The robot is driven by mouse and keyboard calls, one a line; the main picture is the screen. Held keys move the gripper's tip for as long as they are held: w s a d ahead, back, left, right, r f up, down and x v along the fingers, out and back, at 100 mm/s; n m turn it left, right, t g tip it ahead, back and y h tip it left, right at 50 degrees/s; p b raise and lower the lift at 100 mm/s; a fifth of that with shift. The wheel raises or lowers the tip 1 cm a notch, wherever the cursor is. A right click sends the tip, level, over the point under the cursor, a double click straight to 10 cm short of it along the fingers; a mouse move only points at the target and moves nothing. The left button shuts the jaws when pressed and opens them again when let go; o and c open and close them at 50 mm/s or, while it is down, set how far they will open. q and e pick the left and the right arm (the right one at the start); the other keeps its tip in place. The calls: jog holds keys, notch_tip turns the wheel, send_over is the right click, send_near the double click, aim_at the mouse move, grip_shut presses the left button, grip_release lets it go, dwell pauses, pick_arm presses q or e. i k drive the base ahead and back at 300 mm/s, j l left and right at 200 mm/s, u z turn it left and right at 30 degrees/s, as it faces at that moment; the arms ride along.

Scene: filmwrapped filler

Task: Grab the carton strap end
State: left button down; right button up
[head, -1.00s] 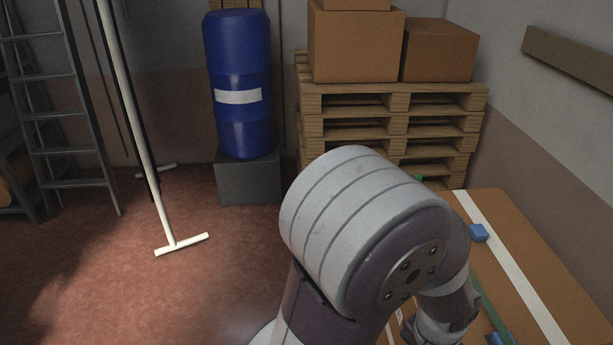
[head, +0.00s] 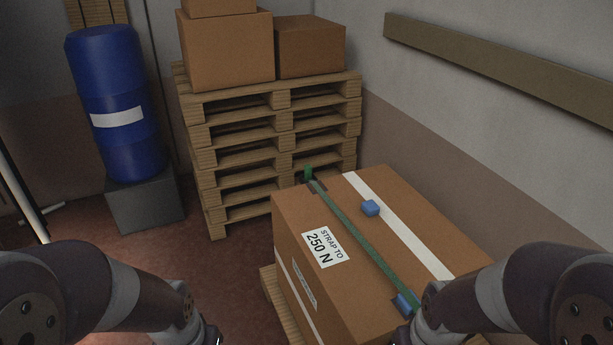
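A large brown carton (head: 400,232) stands at the lower right with a label reading "STRAP TO 250 N". A green strap (head: 350,230) runs across its top from the far left edge towards the near right. A short green piece (head: 308,172) stands up at the strap's far end, by a dark patch. At the near end the strap meets a blue piece (head: 403,304) and passes behind my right arm, so that end is partly hidden. My two arms come in from the lower corners. Their grippers are below the picture or hidden.
A second blue block (head: 370,207) sits by a white stripe on the carton. The carton rests on a pallet (head: 272,290). Stacked pallets (head: 240,160) with boxes stand behind. A blue drum (head: 115,100) stands on a grey block at left. A wall rail (head: 480,65) is at right.

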aim_at(308, 169)
jog(key=z, duration=0.85)
jog(key=i+j+z, duration=0.2)
jog(key=j+z, duration=0.3)
jog(key=i+j+z, duration=0.1)
jog(key=j+z, duration=0.9)
jog(key=j, duration=0.5)
jog(key=k+j+z, duration=0.1)
jog(key=j, duration=0.45)
jog(key=k+j, duration=0.1)
jog(key=j, duration=0.4)
jog(key=j+z, duration=0.1)
jog(key=j, duration=0.4)
jog(key=k+j, duration=0.15)
jog(key=j, duration=0.35)
jog(key=k+j+z, duration=0.1)
jog(key=j, duration=0.45)
